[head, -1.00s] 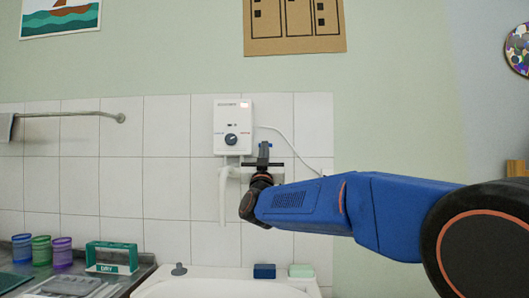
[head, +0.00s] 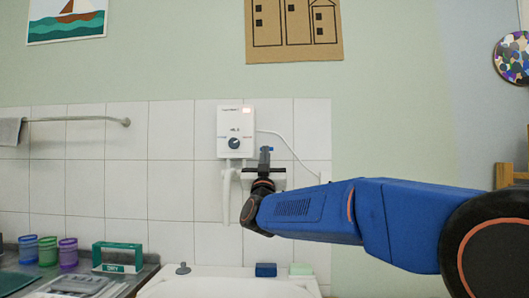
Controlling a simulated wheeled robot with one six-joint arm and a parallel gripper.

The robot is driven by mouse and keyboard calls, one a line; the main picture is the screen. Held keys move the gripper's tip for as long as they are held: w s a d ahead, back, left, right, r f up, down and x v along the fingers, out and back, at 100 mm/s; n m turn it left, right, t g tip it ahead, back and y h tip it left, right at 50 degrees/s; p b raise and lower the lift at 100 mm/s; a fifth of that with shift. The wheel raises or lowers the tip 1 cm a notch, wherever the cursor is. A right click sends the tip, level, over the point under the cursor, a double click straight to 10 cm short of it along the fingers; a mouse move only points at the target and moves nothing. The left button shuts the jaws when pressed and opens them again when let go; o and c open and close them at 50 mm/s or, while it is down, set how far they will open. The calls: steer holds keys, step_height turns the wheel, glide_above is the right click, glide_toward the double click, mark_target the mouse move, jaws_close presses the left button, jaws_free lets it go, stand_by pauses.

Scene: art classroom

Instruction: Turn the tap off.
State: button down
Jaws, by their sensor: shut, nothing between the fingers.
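A white wall-mounted water heater (head: 236,118) with a dark round knob (head: 234,143) and a small red light hangs on the tiles. A white spout (head: 227,197) hangs down below it over a white sink (head: 225,284). My gripper (head: 265,150) is shut and empty, pointing up, just right of the heater's lower right corner in the picture. A small blue part shows at its tip; I cannot tell whether it touches anything. A tap handle is not clearly visible; my gripper and wrist may cover part of the fittings.
A blue block (head: 265,270) and a pale green block (head: 301,269) sit on the sink's back edge. A grey plug (head: 183,268) lies to their left. Several coloured cups (head: 48,251) and a green box (head: 118,257) stand on the left counter. A towel rail (head: 80,120) is on the wall.

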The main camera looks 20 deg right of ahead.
steer(key=s+f+n+g+y, duration=0.25)
steer(key=s+f, duration=0.35)
steer(key=f, duration=0.4)
steer(key=s+a+f+n+g+y, duration=0.1)
steer(key=s+f+n+g+y, duration=0.1)
steer(key=s+f+g+y, duration=0.5)
steer(key=s+f+n+g+y, duration=0.15)
steer(key=s+f, duration=0.35)
steer(key=f, duration=0.7)
steer(key=s+d+f+m+g+h, duration=0.1)
steer(key=s+d+f+g, duration=0.2)
steer(key=s+f, duration=0.7)
steer(key=s+d+f+m+g+h, duration=0.1)
steer(key=s+f+g, duration=0.4)
steer(key=s+f, duration=0.6)
steer(key=s+d+h, duration=0.1)
steer(key=s+d, duration=0.1)
steer(key=s, duration=0.3)
steer(key=shift+s+d+f+g, duration=0.2)
steer(key=shift+s+f+g, duration=0.1)
steer(key=shift+g, duration=0.1)
steer(key=shift+w, duration=0.1)
